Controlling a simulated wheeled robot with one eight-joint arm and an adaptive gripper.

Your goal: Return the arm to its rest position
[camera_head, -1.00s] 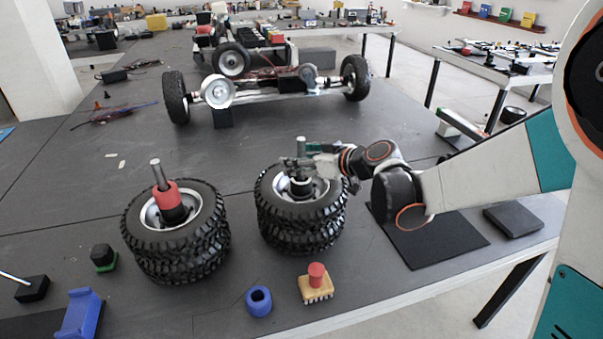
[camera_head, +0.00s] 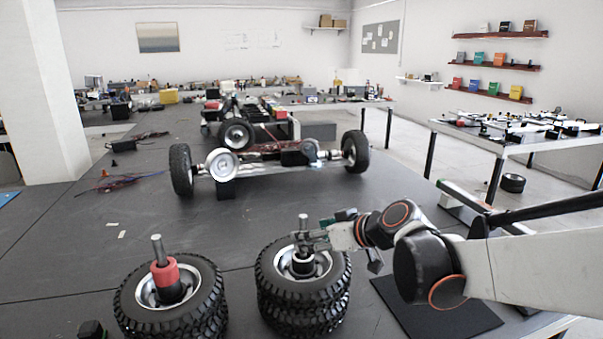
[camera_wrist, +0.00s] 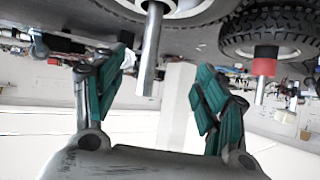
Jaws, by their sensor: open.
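My gripper (camera_head: 312,238) is beside the metal post (camera_head: 303,222) that rises from the hub of the right tire stack (camera_head: 303,290). In the wrist view, the green-padded fingers of my gripper (camera_wrist: 162,88) are spread apart. The bare post (camera_wrist: 150,55) shows between them with space on both sides. Nothing is held. My arm stretches in from the right over the table, its elbow (camera_head: 428,268) bent beside the stack.
A left tire stack (camera_head: 172,297) has a post with a red collar (camera_head: 166,274). A wheeled chassis (camera_head: 270,160) stands behind on the dark table (camera_head: 90,230). A black mat (camera_head: 440,312) lies under my arm. Wall shelves and a side table (camera_head: 500,140) are at the right.

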